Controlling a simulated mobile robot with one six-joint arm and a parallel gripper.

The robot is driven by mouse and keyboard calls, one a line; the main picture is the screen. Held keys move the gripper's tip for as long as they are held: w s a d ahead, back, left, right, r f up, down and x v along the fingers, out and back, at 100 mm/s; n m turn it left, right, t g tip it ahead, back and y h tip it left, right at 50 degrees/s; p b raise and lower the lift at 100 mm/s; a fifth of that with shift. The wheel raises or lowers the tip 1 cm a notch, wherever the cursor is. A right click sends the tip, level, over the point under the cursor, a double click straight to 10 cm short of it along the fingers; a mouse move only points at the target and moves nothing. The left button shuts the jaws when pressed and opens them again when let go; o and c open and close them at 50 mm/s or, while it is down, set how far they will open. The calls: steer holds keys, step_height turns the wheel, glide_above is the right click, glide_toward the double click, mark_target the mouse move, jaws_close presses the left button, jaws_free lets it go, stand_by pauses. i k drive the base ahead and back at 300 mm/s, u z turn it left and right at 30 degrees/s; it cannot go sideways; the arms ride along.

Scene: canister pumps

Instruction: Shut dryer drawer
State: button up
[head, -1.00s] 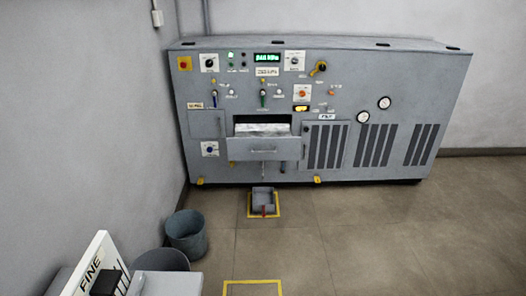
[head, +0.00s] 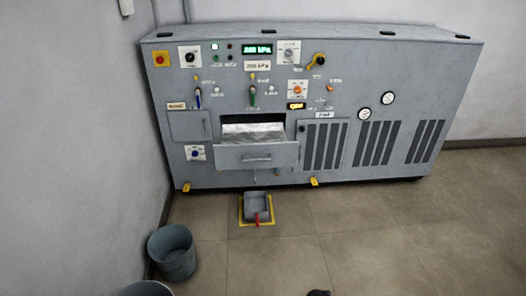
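The dryer drawer is a grey drawer (head: 257,157) with a bar handle, in the front of the long grey machine. It is pulled out toward me, and a pale, crumpled-looking filling (head: 253,133) shows inside it. The dark opening shows above and around the filling. My gripper cannot be made out in the head view. A small dark shape (head: 318,293) shows at the bottom edge, too cut off to tell what it is.
A grey scoop-like tray (head: 257,208) with a red part sits on a yellow-marked floor square below the drawer. A blue-grey bin (head: 173,254) stands by the left wall, another bin (head: 146,289) nearer. The floor at right is clear.

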mark_target(251, 146)
steer(key=u, duration=0.05)
steer(key=i, duration=1.05)
steer(key=u, duration=1.75)
steer(key=i, duration=0.4)
steer(key=z, duration=0.3)
